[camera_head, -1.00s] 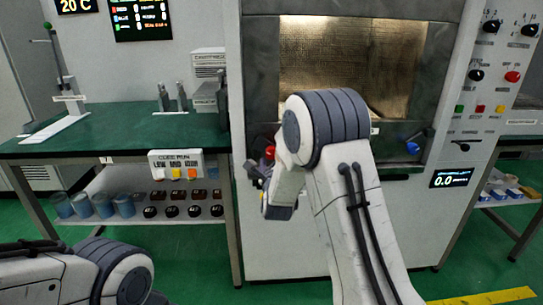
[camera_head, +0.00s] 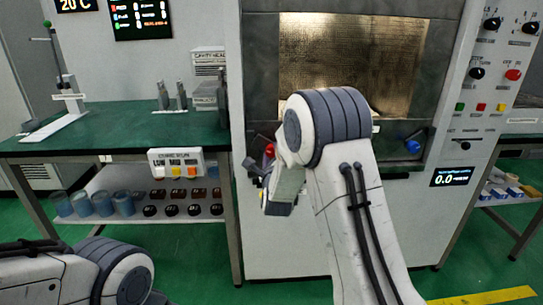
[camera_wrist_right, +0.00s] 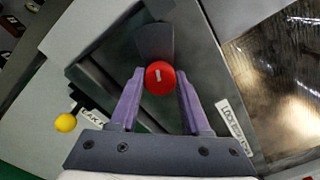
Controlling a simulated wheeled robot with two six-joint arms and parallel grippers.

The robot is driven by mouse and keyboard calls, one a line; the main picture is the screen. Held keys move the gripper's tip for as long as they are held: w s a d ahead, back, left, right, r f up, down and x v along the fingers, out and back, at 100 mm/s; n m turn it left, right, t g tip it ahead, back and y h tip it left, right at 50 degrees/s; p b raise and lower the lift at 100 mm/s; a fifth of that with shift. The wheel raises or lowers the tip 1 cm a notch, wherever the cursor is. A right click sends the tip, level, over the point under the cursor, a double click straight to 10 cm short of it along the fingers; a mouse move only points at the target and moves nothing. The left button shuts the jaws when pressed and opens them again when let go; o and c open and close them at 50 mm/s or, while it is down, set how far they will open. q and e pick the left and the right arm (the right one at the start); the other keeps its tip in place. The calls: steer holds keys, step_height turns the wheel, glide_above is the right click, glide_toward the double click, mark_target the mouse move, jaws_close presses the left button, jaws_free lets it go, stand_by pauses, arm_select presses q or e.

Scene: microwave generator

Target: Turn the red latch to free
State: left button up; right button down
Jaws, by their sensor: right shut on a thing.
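The red latch (camera_head: 269,151) is a round red knob with a white mark, at the lower left corner of the microwave's door frame. It also shows in the right wrist view (camera_wrist_right: 160,75), between the two purple fingers of my right gripper (camera_wrist_right: 160,98). The right gripper is shut on the red latch. In the head view the right gripper (camera_head: 258,168) is mostly hidden behind my wrist, close to the latch. My left arm shows at the lower left of the head view, but its gripper is out of view.
A blue knob (camera_head: 413,146) sits at the lower right of the door frame. A yellow ball-ended lever (camera_wrist_right: 66,122) sticks out near the latch. A green-topped bench (camera_head: 110,137) with a button box (camera_head: 176,164) stands to the left.

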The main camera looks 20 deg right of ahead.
steer(key=n+b, duration=0.2)
steer(key=n, duration=0.2)
steer(key=shift+f+b, duration=0.2)
steer(key=shift+b, duration=0.2)
steer(key=n+b, duration=0.2)
steer(key=n, duration=0.2)
steer(key=shift+n, duration=0.3)
steer(key=n+b, duration=0.1)
steer(key=n, duration=0.3)
steer(key=shift+n, duration=0.3)
steer(key=shift+r+n+b, duration=0.1)
steer(key=shift+n+b, duration=0.35)
steer(key=shift+n, duration=1.55)
steer(key=shift+a, duration=0.1)
steer(key=shift+c, duration=1.8)
jaws_free()
